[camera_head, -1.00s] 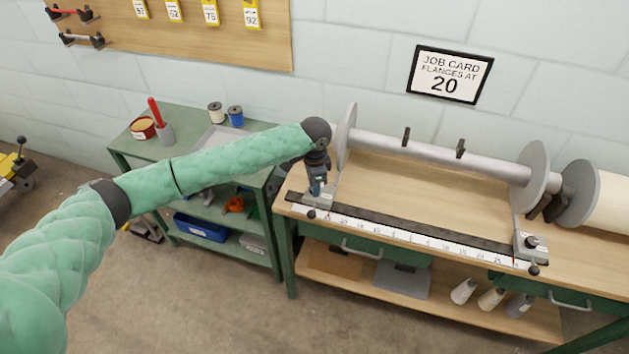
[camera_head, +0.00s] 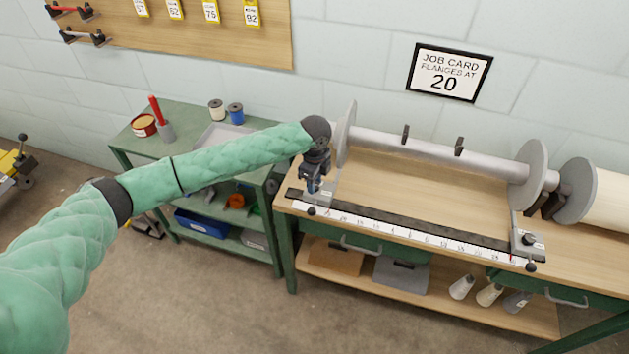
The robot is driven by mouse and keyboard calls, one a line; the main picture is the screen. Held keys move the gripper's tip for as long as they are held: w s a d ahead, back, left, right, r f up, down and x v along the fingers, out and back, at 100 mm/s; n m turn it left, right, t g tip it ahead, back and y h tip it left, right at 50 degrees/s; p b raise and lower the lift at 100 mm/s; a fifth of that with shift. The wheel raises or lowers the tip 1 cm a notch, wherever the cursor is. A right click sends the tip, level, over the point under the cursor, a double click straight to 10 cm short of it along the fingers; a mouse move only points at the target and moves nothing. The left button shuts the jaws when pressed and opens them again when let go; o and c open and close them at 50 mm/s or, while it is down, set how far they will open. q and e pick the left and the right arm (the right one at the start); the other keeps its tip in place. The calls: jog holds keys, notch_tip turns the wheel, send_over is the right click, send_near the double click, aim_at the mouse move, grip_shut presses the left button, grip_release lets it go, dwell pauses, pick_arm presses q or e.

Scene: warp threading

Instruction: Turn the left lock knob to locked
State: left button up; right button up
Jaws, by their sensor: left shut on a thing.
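My left gripper (camera_head: 313,188) points down at the left end of the scale rail and is shut on the left lock knob, which its fingers hide. The knob's setting cannot be seen. The left grey carriage block (camera_head: 322,200) sits under the gripper, below the left flange (camera_head: 346,134). The ruled white scale (camera_head: 420,236) runs between the two blocks along the bench's front edge. My right gripper is not in view.
A roller (camera_head: 430,149) spans the flanges above the wooden bench (camera_head: 420,190). The right flange (camera_head: 532,175) stands near a large pale roll (camera_head: 607,200). A green side table (camera_head: 185,125) holds spools and a tin. A job card (camera_head: 449,73) reading 20 hangs on the wall.

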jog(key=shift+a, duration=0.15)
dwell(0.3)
pick_arm(q)
jog(key=o, duration=1)
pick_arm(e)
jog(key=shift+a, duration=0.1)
pick_arm(q)
jog(key=shift+r, duration=0.25)
notch_tip(320, 180, up, 6)
jog(key=shift+f+b, duration=0.2)
jog(key=shift+b, duration=1.05)
jog(key=shift+r, duration=0.9)
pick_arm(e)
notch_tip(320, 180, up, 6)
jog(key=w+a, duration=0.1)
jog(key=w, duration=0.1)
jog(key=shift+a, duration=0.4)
pick_arm(q)
jog(key=shift+f, duration=0.1)
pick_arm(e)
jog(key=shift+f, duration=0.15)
